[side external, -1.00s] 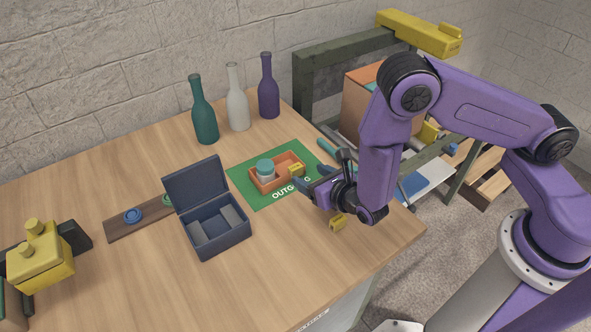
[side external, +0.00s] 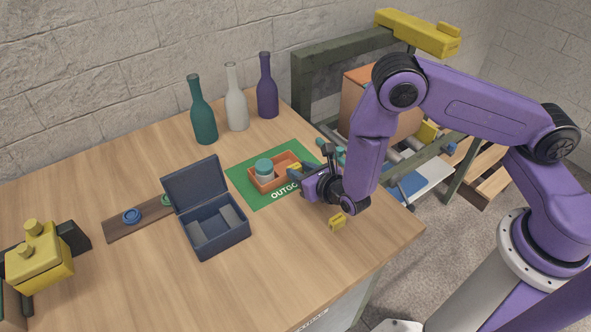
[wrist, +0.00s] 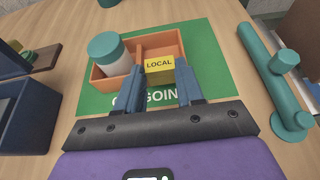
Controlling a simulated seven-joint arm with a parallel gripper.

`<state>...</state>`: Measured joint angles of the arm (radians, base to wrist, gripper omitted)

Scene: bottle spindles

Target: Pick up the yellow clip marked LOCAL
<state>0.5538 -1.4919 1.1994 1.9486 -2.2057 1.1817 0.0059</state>
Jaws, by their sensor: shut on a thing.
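The yellow clip marked LOCAL (wrist: 159,65) shows in the wrist view between the two blue fingers of my gripper (wrist: 160,78), at the near edge of the orange tray (wrist: 162,38). My gripper is shut on it. In the side view my gripper (side external: 295,174) reaches over the tray's right side (side external: 258,188), and only a little yellow of the clip (side external: 294,166) shows. I cannot tell whether the clip still touches the tray. A second yellow clip (side external: 337,220) lies on the bare table nearer the front; its marking is not readable.
A white jar with a teal lid (wrist: 109,52) stands in the tray's left compartment. The tray sits on a green OUTGOING mat (wrist: 207,60). A teal bar handle (wrist: 272,75) is at right. An open blue box (side external: 222,238) stands left; several bottles (side external: 237,108) stand behind.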

